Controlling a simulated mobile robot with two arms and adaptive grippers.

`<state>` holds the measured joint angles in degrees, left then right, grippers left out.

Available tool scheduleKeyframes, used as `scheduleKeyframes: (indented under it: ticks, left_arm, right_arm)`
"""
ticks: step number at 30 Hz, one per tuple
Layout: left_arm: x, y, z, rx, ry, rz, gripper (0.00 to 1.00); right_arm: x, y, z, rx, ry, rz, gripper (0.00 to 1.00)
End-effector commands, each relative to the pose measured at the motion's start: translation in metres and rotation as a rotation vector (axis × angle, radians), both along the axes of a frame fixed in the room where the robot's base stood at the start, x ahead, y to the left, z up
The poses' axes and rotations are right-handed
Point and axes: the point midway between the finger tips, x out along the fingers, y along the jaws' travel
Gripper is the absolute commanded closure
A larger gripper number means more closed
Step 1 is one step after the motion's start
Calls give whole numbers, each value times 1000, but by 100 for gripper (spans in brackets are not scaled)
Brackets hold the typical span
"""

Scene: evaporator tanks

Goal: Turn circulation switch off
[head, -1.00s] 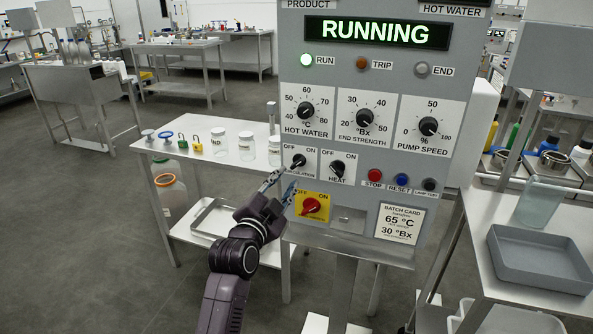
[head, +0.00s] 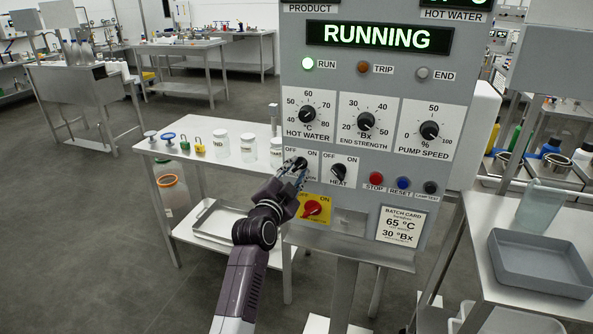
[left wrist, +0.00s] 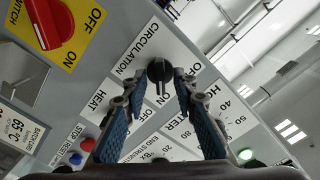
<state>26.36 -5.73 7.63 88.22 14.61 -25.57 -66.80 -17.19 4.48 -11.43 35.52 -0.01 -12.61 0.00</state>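The circulation switch is a black knob (head: 300,163) on a white plate marked OFF and ON, on the grey control panel. In the left wrist view the knob (left wrist: 159,70) sits under the word CIRCULATION, and its white mark appears to point toward the ON side. My left gripper (head: 299,174) is at the knob in the head view and partly covers the plate. In the left wrist view its two blue-padded fingers (left wrist: 160,82) are apart, one on each side of the knob. I cannot tell whether they touch it. My right gripper is not in view.
The heat switch (head: 338,172) is just right of it, and the red switch (head: 312,208) on its yellow plate is just below. The display (head: 380,36) reads RUNNING and the green RUN lamp (head: 308,64) is lit. A steel table (head: 185,152) with jars stands left.

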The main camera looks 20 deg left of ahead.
Motion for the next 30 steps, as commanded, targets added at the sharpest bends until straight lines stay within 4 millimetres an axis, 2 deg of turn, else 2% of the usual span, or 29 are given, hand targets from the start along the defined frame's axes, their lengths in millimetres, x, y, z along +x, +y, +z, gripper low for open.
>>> scheduleKeyframes:
  ticks: [2,9,21,30]
  left_arm:
    - [0,0,0,0,0,0,76]
    - [0,0,0,0,0,0,100]
    - [0,0,0,-32,3,0,100]
    - [0,0,2,-210,9,-1,100]
  right_arm:
    - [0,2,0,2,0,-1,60]
    - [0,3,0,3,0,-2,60]
    - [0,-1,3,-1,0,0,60]
    - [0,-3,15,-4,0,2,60]
